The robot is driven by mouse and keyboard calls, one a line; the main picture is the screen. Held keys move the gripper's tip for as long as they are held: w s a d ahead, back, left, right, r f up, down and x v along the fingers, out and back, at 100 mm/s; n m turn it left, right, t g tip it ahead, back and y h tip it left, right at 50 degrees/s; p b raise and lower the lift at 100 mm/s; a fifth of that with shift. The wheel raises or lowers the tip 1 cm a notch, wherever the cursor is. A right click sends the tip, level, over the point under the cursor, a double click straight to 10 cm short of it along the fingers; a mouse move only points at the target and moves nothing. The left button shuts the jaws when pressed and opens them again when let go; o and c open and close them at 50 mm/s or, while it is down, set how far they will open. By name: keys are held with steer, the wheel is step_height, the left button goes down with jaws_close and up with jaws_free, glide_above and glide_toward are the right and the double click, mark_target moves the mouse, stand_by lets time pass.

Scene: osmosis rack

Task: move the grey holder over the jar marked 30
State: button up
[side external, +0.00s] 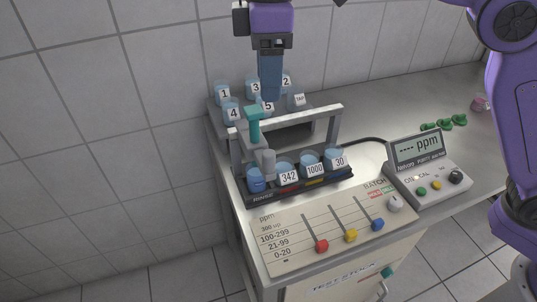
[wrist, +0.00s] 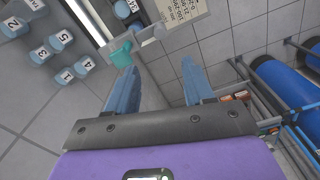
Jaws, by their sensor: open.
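The grey holder (side external: 267,160) hangs from the front of a grey rail frame, at its left end, near the blue rinse jar (side external: 256,180) and the jar marked 342 (side external: 287,173). A teal handle (side external: 253,122) stands up beside it; the handle also shows in the wrist view (wrist: 121,53). The jar marked 30 (side external: 336,160) stands at the right end of the front tray, right of the jar marked 1000 (side external: 313,166). My gripper (side external: 270,98) is above the rail and the back jars, pointing down. Its fingers are apart and empty in the wrist view (wrist: 160,66).
Several numbered jars and a TAP jar (side external: 298,101) stand in the back rack. The rail frame (side external: 310,116) crosses above the front tray. A slider panel (side external: 325,228) lies in front, and a ppm meter (side external: 425,168) stands right. A tiled wall is behind.

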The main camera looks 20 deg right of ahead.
mark_target(269, 153)
step_height(269, 153, down, 17)
steer(key=shift+f, duration=0.2)
stand_by(0.5)
jaws_close()
